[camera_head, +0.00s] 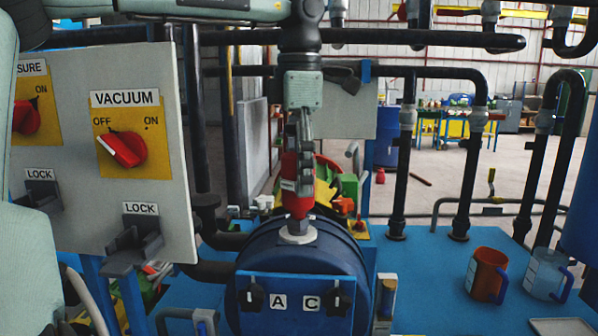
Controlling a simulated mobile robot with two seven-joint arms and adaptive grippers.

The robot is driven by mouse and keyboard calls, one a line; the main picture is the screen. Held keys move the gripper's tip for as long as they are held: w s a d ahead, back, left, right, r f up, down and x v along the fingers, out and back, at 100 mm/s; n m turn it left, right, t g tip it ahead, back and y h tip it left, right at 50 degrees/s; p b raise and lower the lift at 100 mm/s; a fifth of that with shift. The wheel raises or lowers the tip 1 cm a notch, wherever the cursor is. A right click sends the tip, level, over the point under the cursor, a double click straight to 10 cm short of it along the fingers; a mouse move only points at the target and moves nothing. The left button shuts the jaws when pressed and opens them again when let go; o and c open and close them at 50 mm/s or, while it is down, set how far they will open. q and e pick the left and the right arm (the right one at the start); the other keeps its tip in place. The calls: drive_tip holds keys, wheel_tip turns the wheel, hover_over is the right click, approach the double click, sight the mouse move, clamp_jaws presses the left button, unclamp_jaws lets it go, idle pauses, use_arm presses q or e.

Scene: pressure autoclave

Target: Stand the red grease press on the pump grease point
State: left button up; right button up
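The red grease press (296,201) is upright above the blue pump drum (300,256) in the middle of the head view. Its lower end is at the pale round grease point (298,236) on top of the drum. I cannot tell whether it rests on the point or hangs just above it. My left gripper (304,160) points straight down and is shut on the upper part of the press, hiding its top. My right gripper is not in view.
A grey panel (170,185) with red VACUUM switch (122,149) and LOCK handles stands left. Black pipes (471,160) rise behind and to the right. An orange mug (487,275) and a clear mug (545,274) stand on the blue deck (430,270), which has free room right of the drum.

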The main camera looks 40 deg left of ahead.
use_arm(q)
wheel_tip(320, 180, up, 12)
drive_tip(key=shift+r, duration=0.1)
idle(0.5)
idle(0.5)
